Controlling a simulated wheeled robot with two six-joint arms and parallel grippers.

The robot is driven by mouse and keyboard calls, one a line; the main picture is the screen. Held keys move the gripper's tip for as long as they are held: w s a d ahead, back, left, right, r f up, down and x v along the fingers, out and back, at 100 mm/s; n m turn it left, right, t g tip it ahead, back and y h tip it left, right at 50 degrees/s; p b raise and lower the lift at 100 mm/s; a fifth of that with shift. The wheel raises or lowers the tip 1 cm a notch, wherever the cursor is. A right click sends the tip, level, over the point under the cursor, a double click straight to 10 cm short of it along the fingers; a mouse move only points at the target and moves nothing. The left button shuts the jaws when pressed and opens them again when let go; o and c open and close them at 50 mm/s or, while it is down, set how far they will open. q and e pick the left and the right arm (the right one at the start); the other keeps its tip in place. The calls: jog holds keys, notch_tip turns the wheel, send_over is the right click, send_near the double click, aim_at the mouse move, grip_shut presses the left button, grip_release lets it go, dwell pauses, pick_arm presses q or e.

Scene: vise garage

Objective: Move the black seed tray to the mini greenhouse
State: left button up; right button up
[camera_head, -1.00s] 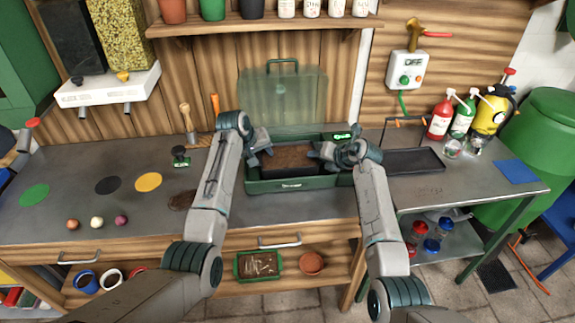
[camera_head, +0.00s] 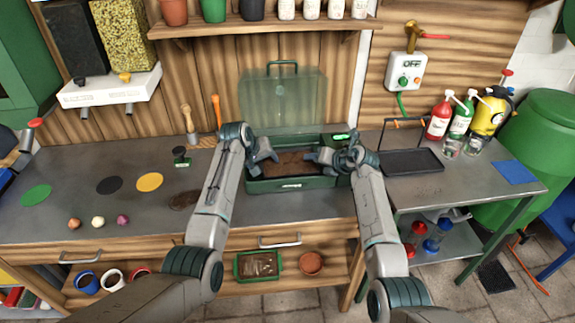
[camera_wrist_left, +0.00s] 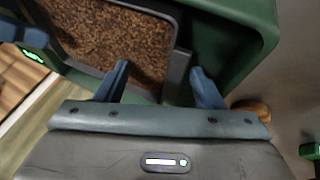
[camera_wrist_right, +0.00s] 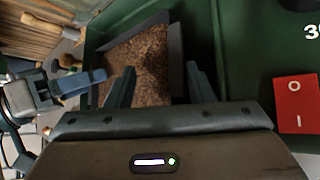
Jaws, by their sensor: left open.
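The black seed tray, filled with brown soil (camera_head: 290,163), sits inside the green base of the mini greenhouse (camera_head: 291,184) on the workbench. In the left wrist view its dark rim (camera_wrist_left: 178,68) lies between the spread fingers of my left gripper (camera_wrist_left: 158,85), one finger over the soil and one outside the rim. My left gripper is open at the tray's left end. My right gripper (camera_wrist_right: 162,85) is at the right end, its fingers apart on either side of the rim (camera_wrist_right: 176,60). Whether the fingers touch the rim is unclear. The greenhouse's clear lid (camera_head: 282,95) stands upright behind the base.
An empty dark tray (camera_head: 410,162) lies on the side table at right, with spray bottles (camera_head: 462,118) behind it. A shelf of pots (camera_head: 213,10) hangs above.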

jog(key=shift+s+a+f, duration=0.1)
jog(key=shift+s+f, duration=0.15)
jog(key=shift+f, duration=0.25)
jog(key=shift+s+f, duration=0.2)
jog(key=shift+f, duration=0.3)
jog(key=shift+d+r+g, duration=0.15)
jog(key=shift+d+g, duration=0.1)
jog(key=shift+g, duration=0.05)
jog(key=v, duration=0.7)
jog(key=shift+w+r, duration=0.2)
jog(key=shift+r, duration=0.35)
pick_arm(q)
jog(key=v, duration=0.8)
pick_arm(e)
jog(key=shift+s+d+r, duration=0.15)
jog(key=shift+s+r, duration=0.05)
jog(key=shift+r, duration=0.2)
pick_arm(q)
jog(key=shift+f, duration=0.15)
